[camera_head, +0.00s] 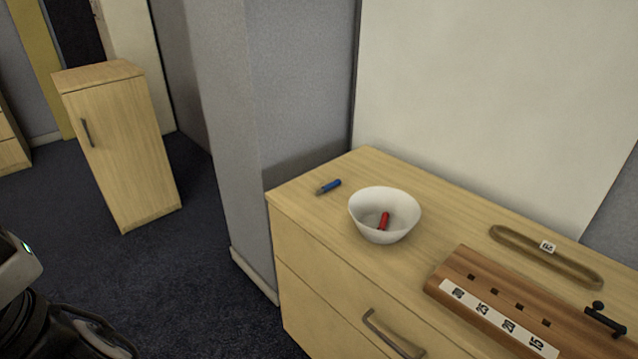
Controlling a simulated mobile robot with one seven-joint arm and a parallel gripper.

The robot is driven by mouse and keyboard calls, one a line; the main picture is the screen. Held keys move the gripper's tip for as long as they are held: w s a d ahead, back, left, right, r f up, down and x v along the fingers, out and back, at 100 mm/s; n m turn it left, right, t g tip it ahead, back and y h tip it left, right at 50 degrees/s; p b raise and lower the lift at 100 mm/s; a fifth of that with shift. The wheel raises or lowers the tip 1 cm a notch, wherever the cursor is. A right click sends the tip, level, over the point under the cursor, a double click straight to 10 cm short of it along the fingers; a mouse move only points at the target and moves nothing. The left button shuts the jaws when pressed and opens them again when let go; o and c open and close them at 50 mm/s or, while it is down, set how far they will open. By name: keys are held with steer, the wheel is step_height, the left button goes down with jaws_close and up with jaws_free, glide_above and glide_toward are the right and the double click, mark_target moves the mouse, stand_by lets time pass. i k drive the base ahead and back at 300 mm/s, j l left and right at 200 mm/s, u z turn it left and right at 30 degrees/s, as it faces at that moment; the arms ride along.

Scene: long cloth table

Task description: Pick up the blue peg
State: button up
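The blue peg (329,187) lies on its side on the wooden cabinet top (300,207), near its left end. It has a blue body and a darker, narrower tip pointing to the lower left. Nothing touches it. My gripper (88,332) shows only in part, as dark parts in the lower left corner, beyond the cabinet's left side and far from the peg. Its fingertips are not clear, so I cannot tell if it is open or shut.
A white bowl (369,204) holding a red peg (384,220) stands right of the blue peg. A grey wall (300,90) rises behind.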

mark_target(326, 189)
steer(key=i+j+z, duration=0.3)
steer(key=i+j, duration=0.45)
steer(key=i, duration=0.05)
